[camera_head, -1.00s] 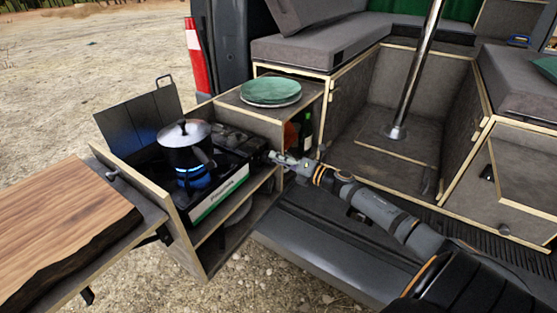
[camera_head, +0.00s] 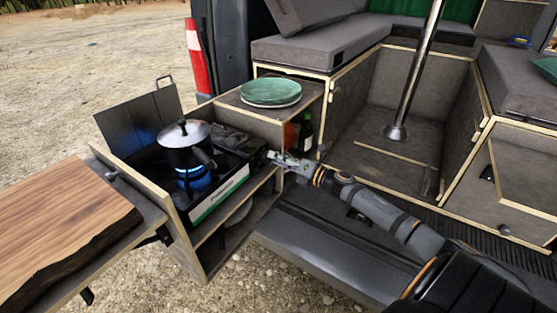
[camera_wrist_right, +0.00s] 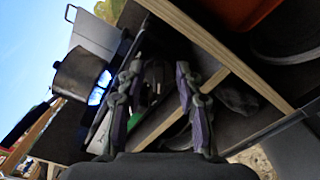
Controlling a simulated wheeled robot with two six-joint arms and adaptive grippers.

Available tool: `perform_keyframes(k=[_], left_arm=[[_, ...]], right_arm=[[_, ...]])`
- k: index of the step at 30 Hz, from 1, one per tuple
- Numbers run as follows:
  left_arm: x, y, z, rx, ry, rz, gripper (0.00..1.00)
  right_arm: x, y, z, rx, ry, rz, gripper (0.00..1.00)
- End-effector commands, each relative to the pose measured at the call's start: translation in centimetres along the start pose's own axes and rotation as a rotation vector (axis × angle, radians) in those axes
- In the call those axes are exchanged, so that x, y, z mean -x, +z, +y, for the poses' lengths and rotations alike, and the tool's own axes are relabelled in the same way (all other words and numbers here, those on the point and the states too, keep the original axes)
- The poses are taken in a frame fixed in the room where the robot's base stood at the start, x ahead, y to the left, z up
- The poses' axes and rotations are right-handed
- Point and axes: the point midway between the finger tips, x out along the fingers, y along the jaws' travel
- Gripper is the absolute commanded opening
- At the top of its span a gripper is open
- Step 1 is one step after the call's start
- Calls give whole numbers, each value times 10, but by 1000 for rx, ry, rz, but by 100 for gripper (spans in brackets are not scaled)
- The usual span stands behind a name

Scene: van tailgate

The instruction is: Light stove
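The camping stove (camera_head: 222,197) sits on the slide-out wooden cabinet, its white and green front panel facing right. A dark pot (camera_head: 188,157) with a metal lid stands on its burner. A blue flame (camera_head: 193,178) burns under the pot; a blue glow also shows in the right wrist view (camera_wrist_right: 99,88). My right gripper (camera_head: 270,157) is at the right end of the stove's front. In the right wrist view its fingers (camera_wrist_right: 160,78) are apart, with a dark part of the stove, perhaps the knob, between or just beyond them. Contact cannot be told. My left gripper is out of view.
The cabinet's raised shelf (camera_head: 238,104) carries green plates (camera_head: 270,92), with a bottle (camera_head: 306,133) below to the right. A wooden board (camera_head: 60,225) lies to the left. The van's seat boxes stand behind; open gravel lies in front.

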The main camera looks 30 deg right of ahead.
Motion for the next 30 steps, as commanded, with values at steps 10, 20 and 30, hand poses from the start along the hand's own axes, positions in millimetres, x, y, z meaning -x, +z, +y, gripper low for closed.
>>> perform_keyframes(k=[10,20,30], left_arm=[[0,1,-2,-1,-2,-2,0],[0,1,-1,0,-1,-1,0],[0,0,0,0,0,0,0]], right_arm=[[0,9,14,4,2,1,35],[0,44,72,4,2,2,35],[0,53,85,0,0,-1,35]])
